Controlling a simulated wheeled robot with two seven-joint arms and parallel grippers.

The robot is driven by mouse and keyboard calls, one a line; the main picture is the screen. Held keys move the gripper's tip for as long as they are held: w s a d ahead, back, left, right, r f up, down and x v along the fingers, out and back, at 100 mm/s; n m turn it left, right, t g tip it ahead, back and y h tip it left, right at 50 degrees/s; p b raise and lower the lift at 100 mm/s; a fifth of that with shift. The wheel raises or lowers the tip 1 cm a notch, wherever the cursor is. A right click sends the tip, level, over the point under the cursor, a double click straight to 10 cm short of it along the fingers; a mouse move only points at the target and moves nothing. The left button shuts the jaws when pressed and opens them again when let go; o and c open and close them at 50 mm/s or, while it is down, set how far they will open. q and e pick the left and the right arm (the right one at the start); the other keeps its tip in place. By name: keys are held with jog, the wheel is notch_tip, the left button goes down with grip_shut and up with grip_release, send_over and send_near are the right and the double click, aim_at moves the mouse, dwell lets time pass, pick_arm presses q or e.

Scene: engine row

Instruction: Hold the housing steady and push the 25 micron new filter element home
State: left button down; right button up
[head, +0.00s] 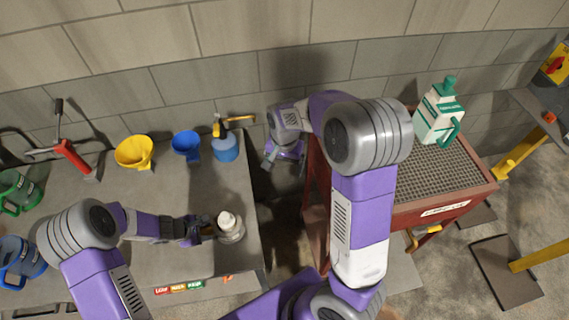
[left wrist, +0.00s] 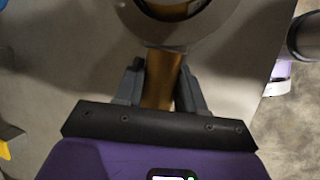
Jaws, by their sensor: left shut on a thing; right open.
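The housing (head: 232,236) is a small, pale grey round body on the grey bench near its right edge. A white capped piece (head: 226,219) shows at its top; it may be the filter element, but I cannot read a micron marking or tell how deep it sits. My left gripper (head: 209,231) is shut on a brass-coloured part (left wrist: 162,80) at the housing's left side. In the left wrist view this part runs between the fingers toward the housing's round rim (left wrist: 150,42). My right gripper (head: 283,166) is open and empty, over the gap right of the bench.
The bench (head: 180,262) holds a yellow funnel (head: 134,152), a blue funnel (head: 186,146), a blue container (head: 225,149), a red-handled tool (head: 72,157) and jugs at left. A red cart (head: 440,205) with a grated top carries a white-green jug (head: 437,112). Bare bench surrounds the housing.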

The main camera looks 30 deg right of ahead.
pick_arm(q)
jog(key=c, duration=0.6)
grip_release()
jog(key=v, duration=1.2)
